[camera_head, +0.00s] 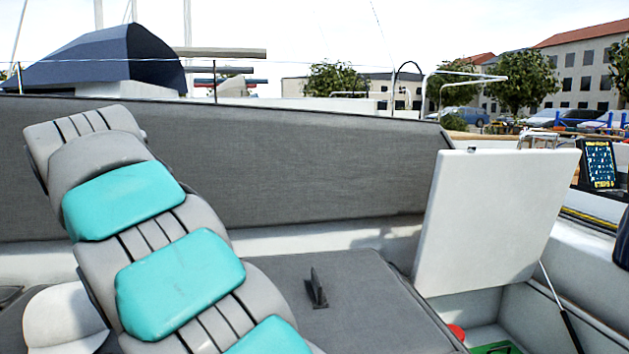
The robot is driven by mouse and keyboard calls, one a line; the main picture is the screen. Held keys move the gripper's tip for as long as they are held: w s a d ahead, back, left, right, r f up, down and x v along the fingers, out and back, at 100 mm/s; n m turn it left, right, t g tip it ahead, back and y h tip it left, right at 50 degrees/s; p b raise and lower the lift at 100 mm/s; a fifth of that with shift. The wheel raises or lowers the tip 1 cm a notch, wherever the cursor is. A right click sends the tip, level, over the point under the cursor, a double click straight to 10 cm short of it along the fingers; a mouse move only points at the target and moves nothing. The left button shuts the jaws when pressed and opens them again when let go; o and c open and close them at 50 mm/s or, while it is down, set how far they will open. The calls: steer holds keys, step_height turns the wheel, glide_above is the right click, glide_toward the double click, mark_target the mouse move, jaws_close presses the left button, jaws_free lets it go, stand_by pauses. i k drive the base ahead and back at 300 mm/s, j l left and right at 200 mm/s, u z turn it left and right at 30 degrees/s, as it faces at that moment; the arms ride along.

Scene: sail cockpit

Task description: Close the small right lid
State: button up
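The small right lid (495,215) is a white panel at the right of the head view. It stands open, raised nearly upright and slightly tilted, above an open locker (485,308). A thin strut (560,305) runs beside the locker at its right side. My arm, grey with teal pads, fills the left and lower middle of the view, well apart from the lid. My gripper is not in view, so its state is hidden.
A red item (457,332) and a green item (497,348) lie inside the locker. A grey seat panel (350,300) with a small dark upright fitting (316,289) lies left of it. A grey coaming wall (300,165) runs behind. A dark display (598,165) stands at far right.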

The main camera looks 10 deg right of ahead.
mark_target(490, 215)
steer(key=k+j+z, duration=0.1)
steer(key=z, duration=1.05)
steer(key=i+z, duration=0.1)
